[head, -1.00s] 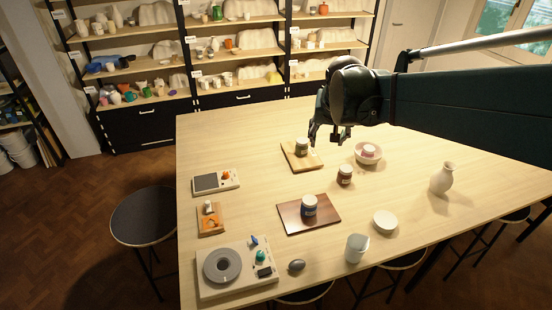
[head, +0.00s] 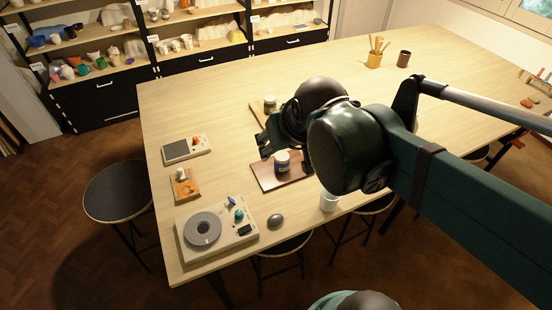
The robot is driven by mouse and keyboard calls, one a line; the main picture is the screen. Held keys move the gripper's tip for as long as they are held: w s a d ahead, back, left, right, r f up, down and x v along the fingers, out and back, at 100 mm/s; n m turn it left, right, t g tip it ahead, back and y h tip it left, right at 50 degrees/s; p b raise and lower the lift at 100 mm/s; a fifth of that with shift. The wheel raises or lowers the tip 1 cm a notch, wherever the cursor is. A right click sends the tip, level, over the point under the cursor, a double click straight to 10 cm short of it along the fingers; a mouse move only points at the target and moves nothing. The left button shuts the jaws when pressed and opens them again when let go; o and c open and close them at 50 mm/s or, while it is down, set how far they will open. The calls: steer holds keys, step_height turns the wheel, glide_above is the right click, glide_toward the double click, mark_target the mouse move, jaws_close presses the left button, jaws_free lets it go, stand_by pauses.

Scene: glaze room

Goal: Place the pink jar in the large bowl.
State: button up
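The pink jar and the large bowl are not visible now; my arm covers that part of the table. One second ago a pink item sat inside a pale bowl there, right of the lighter board.
A dark jar (head: 269,103) stands on the lighter board, partly behind my arm. A tool pot (head: 375,52) and brown cup (head: 404,59) stand far back. The far left tabletop is clear.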

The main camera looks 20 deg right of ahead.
steer(key=shift+n, duration=0.5)
steer(key=shift+s+a+f, duration=0.3)
steer(key=shift+s+a, duration=0.05)
steer(key=shift+s, duration=0.25)
steer(key=shift+s+a+f, duration=0.35)
steer(key=shift+s+a, duration=0.05)
steer(key=shift+s, duration=0.25)
steer(key=shift+s+a+f, duration=0.3)
steer(key=shift+s+a, duration=0.05)
steer(key=shift+s, duration=0.25)
